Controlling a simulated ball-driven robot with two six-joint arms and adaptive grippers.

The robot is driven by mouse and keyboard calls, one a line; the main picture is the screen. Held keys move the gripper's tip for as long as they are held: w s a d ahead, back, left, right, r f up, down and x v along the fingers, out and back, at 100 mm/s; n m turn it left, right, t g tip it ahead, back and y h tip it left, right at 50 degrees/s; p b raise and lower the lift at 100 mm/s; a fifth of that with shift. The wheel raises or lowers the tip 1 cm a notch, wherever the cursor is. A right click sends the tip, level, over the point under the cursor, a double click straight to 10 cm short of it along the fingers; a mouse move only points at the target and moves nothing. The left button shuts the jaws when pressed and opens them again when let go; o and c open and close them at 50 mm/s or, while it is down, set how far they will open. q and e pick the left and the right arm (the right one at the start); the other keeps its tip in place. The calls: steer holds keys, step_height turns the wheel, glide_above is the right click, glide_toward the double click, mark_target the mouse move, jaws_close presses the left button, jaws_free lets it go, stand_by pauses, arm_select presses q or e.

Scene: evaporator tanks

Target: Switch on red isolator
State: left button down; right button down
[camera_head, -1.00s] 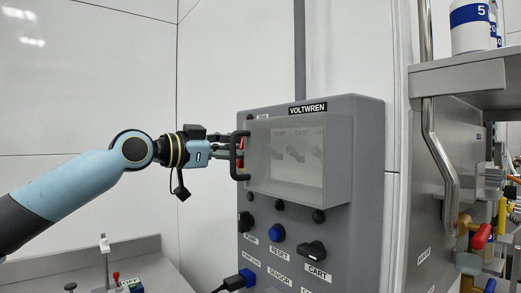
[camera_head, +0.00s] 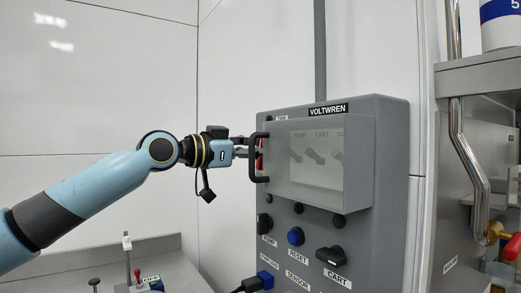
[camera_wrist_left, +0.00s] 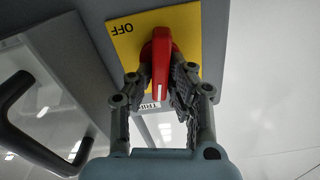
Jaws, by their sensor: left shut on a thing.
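The red isolator handle (camera_wrist_left: 161,60) sits on a yellow plate (camera_wrist_left: 130,35) on the grey Voltwren panel (camera_head: 390,200). The plate reads OFF, upside down in the left wrist view. A TRIP label shows partly behind my fingers. My left gripper (camera_wrist_left: 163,78) is shut on the red handle, one finger on each side. In the head view my left gripper (camera_head: 243,148) reaches the panel's upper left side, and only a bit of red shows there behind a black bar handle (camera_head: 257,158). My right gripper is not in view.
A clear box-like cover (camera_head: 340,165) with the black bar handle juts from the panel close to my left gripper. Below it are a PUMP knob (camera_head: 264,223), a blue RESET button (camera_head: 295,236) and a CART knob (camera_head: 333,255). Shelving (camera_head: 480,80) and pipes stand at right.

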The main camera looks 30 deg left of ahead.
arm_select(q)
steer(key=n, duration=0.3)
steer(key=shift+a+p, duration=0.1)
steer(key=shift+p, duration=0.2)
steer(key=c, duration=1.3)
jaws_free()
steer(key=shift+r, duration=0.15)
step_height(320, 180, up, 10)
steer(key=shift+f, duration=0.15)
